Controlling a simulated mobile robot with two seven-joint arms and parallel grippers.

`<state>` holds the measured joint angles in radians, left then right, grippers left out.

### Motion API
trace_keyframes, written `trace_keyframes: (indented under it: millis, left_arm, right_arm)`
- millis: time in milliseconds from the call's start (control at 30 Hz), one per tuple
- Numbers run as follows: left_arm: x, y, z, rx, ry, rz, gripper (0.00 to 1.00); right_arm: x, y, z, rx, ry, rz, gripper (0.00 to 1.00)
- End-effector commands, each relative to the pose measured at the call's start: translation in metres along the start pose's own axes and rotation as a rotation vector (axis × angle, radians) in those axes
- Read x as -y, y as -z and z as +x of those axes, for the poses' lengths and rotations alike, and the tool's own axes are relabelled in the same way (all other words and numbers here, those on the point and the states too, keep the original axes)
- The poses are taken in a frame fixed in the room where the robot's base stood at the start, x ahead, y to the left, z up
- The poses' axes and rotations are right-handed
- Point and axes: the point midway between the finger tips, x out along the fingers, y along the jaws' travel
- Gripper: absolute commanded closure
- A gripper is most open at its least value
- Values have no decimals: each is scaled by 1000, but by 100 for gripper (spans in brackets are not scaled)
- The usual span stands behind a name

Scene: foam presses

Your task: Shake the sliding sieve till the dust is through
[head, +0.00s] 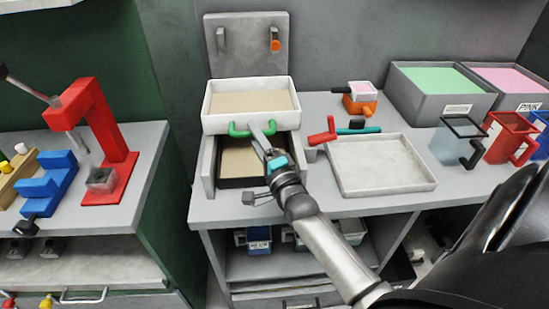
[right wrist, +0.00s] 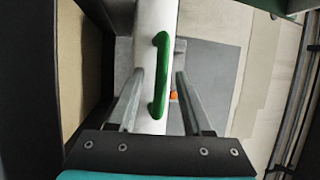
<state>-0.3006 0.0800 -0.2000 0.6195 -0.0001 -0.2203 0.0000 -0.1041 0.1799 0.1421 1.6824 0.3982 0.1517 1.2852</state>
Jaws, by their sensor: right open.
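The sliding sieve (head: 210,122) is a white square frame with a flat beige surface (head: 252,101) inside, seated on a grey stand (head: 208,165). A green handle (head: 238,130) is on its front; it also shows in the right wrist view (right wrist: 159,75). Below is a dark drawer or pan (head: 240,182) with a beige bottom. My right gripper (head: 263,130) is at the handle, its fingers open; in the right wrist view they stand either side of the handle (right wrist: 157,105), with gaps. Whether beige is dust or mesh, I cannot tell. My left gripper is out of view.
An empty pale tray (head: 385,165) lies right of the stand, with red and teal handled tools (head: 322,133) behind it. Grey bins of green (head: 437,80) and pink foam stand at the back right, jugs (head: 508,135) before them. A red press (head: 105,130) is on the left bench.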

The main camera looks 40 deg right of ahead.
Motion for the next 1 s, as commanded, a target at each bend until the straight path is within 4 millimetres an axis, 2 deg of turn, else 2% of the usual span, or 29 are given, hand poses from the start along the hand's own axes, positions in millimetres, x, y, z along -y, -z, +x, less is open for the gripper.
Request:
trace_keyframes:
  millis: [600, 800, 1000]
  left_arm:
    - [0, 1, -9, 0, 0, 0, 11]
    - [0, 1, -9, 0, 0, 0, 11]
    - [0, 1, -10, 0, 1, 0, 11]
  right_arm:
    - [0, 0, -106, 0, -3, -1, 50]
    - [0, 0, -127, 0, -2, -1, 50]
    - [1, 0, -134, 0, 1, -1, 50]
